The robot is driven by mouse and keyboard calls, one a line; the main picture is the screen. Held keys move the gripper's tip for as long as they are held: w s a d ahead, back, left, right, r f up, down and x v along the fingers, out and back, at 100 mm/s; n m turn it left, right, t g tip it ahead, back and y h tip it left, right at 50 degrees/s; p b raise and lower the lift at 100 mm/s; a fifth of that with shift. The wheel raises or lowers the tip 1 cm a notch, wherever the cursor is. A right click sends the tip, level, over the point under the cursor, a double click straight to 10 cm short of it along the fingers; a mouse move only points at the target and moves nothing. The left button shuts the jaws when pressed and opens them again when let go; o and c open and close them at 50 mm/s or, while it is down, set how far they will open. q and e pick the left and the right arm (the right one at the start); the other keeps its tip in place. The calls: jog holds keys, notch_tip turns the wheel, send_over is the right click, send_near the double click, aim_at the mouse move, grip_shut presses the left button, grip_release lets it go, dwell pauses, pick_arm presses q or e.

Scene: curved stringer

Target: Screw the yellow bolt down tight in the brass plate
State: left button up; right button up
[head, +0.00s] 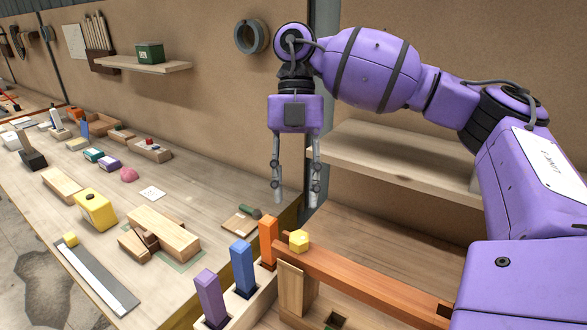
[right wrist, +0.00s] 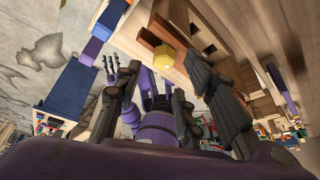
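The yellow bolt (head: 299,240) shows as a six-sided head at the near-left end of an orange-brown wooden bar. It also shows in the right wrist view (right wrist: 165,60), beyond the fingers. I cannot make out a brass plate under it; its shank is hidden and I cannot tell how deep it sits. My right gripper (head: 296,202) points down above and slightly behind the bolt, apart from it. Its two fingers are spread with nothing between them, also in the right wrist view (right wrist: 170,100). My left gripper does not show in the head view.
Orange (head: 268,240), blue (head: 242,267) and purple (head: 211,298) upright blocks stand in a row left of the bolt. The orange one is close to it. A wooden shelf (head: 400,150) is behind my right arm. Blocks and tools lie across the bench at left.

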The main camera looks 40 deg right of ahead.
aim_at(295, 233)
jog(key=shift+p+x, duration=0.4)
jog(key=shift+x, duration=3.45)
jog(key=shift+s+a+r, duration=0.1)
jog(key=shift+s, duration=0.05)
grip_shut()
